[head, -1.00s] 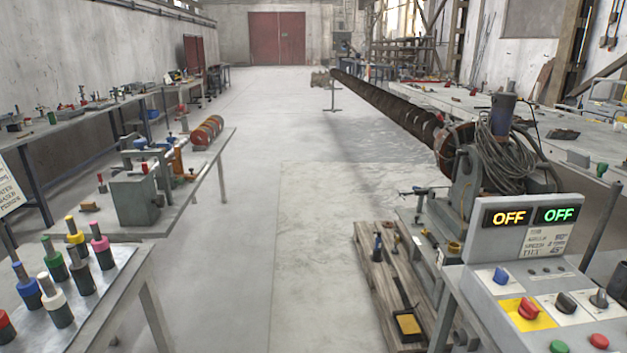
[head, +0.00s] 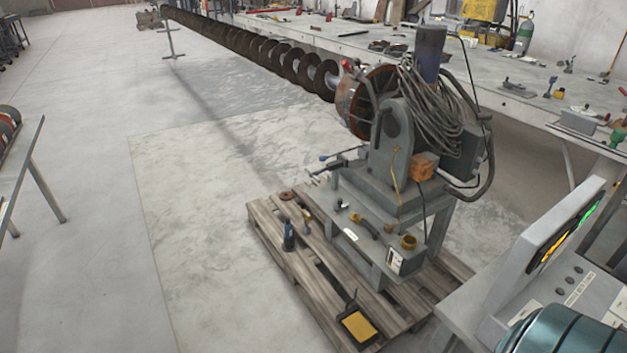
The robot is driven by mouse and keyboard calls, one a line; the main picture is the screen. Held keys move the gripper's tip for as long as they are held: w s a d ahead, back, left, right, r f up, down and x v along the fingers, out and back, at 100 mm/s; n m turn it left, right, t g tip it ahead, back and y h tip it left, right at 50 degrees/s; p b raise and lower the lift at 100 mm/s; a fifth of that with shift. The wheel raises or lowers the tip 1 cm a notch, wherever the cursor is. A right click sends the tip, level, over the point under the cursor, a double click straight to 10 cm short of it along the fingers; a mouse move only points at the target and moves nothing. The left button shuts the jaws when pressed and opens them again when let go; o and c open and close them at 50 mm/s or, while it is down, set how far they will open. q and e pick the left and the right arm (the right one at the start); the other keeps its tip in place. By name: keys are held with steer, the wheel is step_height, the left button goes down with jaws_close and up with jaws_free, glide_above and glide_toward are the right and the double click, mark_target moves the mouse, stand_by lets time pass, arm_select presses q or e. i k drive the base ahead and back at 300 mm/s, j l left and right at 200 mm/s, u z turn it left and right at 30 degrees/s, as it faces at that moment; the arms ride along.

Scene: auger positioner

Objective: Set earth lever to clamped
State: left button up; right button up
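The positioner (head: 399,130) stands on its grey base in the head view, right of centre, with coiled cable and a red-brown round faceplate holding the long auger (head: 270,52). On the base's front ledge is a small dark lever with a yellow end (head: 365,227), beside a white label. It may be the earth lever; its setting is too small to read. A grey box with a yellow round top (head: 408,243) sits to its right. Neither of my grippers is in view.
A wooden pallet (head: 262,222) lies under the base, with a blue-handled tool (head: 289,236) and a yellow-and-black pad (head: 357,325) on it. The control console (head: 540,245) is at the lower right. A long bench (head: 400,55) runs behind.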

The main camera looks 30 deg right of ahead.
mark_target(346, 206)
steer(key=i+j+z, duration=0.15)
steer(key=i+z, duration=0.2)
steer(key=i, duration=0.3)
steer(key=i+j+z, duration=0.4)
steer(key=i, duration=0.2)
steer(key=i+j+z, duration=0.35)
steer(key=i, duration=0.25)
